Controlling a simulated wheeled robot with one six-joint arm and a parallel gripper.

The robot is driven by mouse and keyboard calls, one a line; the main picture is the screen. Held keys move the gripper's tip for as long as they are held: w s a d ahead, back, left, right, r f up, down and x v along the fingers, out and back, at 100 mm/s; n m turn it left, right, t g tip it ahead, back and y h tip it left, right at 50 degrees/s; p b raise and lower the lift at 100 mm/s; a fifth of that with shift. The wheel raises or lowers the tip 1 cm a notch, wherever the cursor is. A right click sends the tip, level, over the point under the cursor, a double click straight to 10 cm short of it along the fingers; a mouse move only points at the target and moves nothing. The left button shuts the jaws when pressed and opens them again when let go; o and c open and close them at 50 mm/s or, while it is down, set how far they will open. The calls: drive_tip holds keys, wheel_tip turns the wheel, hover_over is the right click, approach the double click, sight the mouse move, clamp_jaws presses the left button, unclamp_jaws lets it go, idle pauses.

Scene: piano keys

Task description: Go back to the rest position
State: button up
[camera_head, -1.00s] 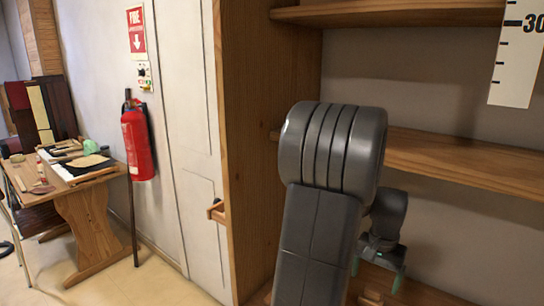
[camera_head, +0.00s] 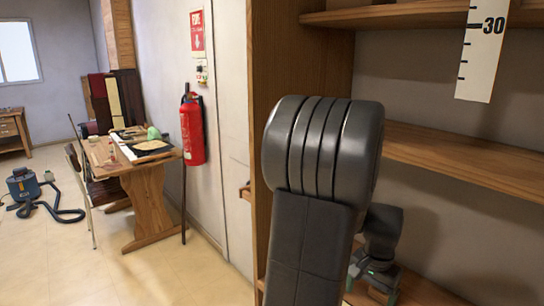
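My gripper (camera_head: 376,285) is at the lower right, at the end of my dark grey arm (camera_head: 315,235), low in front of the wooden shelf unit (camera_head: 282,110). Only small green-tinged parts of it show at the bottom, partly behind my arm. Whether its fingers are apart or together cannot be made out. I see nothing held in it. No piano keys can be made out.
Shelf boards (camera_head: 465,160) stand close on the right, with a white ruler (camera_head: 482,55) hanging before them. A red fire extinguisher (camera_head: 193,130) is on the wall. A wooden table (camera_head: 148,195), a chair and a blue vacuum cleaner (camera_head: 24,185) stand left. The floor in front is clear.

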drive_tip(key=shift+s+f+b, duration=0.15)
drive_tip(key=shift+f+b, duration=1.25)
drive_tip(key=shift+f, duration=0.75)
